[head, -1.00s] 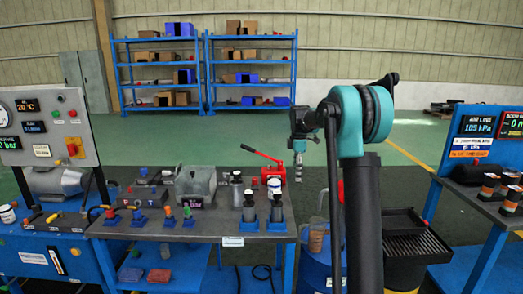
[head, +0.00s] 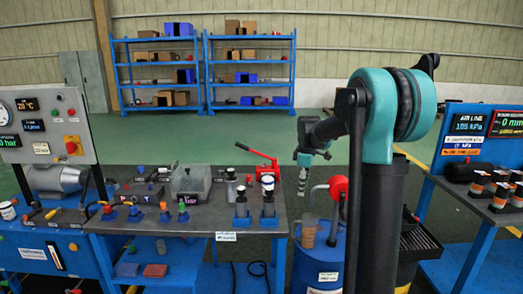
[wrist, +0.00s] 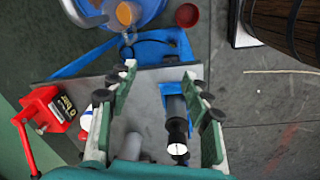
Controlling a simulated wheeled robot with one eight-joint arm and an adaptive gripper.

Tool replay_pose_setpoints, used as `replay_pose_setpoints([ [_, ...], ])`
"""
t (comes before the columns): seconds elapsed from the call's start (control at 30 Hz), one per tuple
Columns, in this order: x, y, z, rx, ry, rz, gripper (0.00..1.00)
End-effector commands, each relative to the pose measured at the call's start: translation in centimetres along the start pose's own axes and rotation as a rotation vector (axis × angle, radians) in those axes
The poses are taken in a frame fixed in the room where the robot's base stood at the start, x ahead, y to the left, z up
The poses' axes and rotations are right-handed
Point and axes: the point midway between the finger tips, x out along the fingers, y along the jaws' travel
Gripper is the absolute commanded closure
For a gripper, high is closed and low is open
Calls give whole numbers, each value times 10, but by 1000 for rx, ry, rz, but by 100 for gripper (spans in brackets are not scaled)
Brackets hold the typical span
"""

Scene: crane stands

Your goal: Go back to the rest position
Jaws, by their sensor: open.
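My gripper (head: 301,188) hangs from my arm in the head view, just beyond the right end of the middle workbench (head: 205,228). Its two fingers point down. In the wrist view my gripper (wrist: 157,72) shows green and grey fingers spread well apart, with nothing between their tips. The bench edge and a dark cylinder with a pale top (wrist: 177,127) appear below and between the fingers. My arm's teal elbow stands at the right of the head view.
A blue barrel (head: 318,262) with an amber cup (head: 309,231) stands right of the bench. A red jack (head: 262,158) and black cylinders in blue stands (head: 241,208) are near the bench's right end. A brown wooden barrel (wrist: 290,25) shows in the wrist view. Blue shelves (head: 207,75) stand behind.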

Motion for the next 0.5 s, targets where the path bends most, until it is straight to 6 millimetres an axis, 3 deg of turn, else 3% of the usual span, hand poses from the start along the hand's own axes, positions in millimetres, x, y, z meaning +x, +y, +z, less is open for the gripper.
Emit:
replay_pose_setpoints([
  [0.27,25,-98,53,406,55,79,51],
  [0.5,62,-195,100,786,134,135,51],
])
